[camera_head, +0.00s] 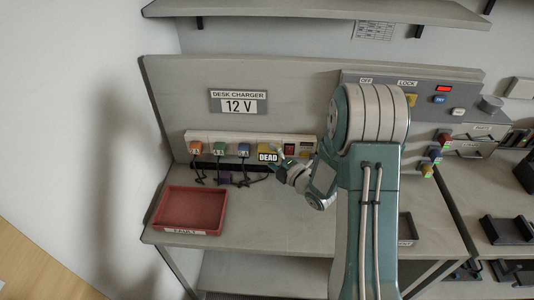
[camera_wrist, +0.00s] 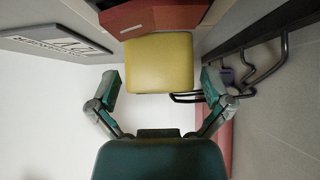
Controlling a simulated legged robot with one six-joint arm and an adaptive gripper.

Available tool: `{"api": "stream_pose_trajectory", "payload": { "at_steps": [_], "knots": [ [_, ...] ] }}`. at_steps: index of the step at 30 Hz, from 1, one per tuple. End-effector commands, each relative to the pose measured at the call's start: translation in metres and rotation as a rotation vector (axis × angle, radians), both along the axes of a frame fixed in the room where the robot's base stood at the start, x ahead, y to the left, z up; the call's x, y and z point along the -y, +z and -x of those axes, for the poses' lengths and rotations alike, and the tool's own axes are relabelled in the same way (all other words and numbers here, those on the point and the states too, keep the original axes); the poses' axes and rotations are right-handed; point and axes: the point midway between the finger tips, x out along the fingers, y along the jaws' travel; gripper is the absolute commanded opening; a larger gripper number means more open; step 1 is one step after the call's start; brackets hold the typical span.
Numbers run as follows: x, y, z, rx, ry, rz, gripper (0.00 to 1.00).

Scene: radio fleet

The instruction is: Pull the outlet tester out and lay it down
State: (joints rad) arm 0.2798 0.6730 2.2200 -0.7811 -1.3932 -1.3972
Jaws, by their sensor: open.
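The outlet tester looks to be the yellow block (camera_wrist: 158,62) in the wrist view. My gripper (camera_wrist: 160,84) is open, with one finger on each side of the yellow block and a gap on both sides. In the head view my gripper (camera_head: 281,168) is at the strip, partly hidden by my arm. How the block sits in its socket is hidden.
Orange (camera_head: 195,147), blue (camera_head: 220,148) and further plugs with black cables sit in the strip to the left. An empty red tray (camera_head: 189,210) stands at the bench's front left. Bare bench lies right of the tray.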

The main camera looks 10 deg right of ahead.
Motion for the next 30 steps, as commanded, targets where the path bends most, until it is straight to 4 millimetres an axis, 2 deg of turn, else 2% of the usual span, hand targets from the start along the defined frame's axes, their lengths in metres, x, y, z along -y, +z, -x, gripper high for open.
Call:
{"api": "stream_pose_trajectory", "payload": {
  "at_steps": [2,3,5,6,8,9,30],
  "knots": [
    [0.0000,-0.0002,0.0001,0.000,0.000,0.000,1.00],
    [-0.0001,-0.0002,0.0000,0.000,0.000,0.000,0.96],
    [-0.0001,-0.0002,0.0000,-0.001,0.000,0.000,0.69],
    [-0.0001,-0.0002,0.0000,-0.001,0.000,0.000,0.51],
    [-0.0001,-0.0003,0.0000,-0.001,0.000,0.000,0.24],
    [0.0000,-0.0003,-0.0001,-0.001,0.000,0.000,0.07],
    [-0.0022,-0.0002,0.0057,0.000,0.001,0.000,0.06]
  ]
}}
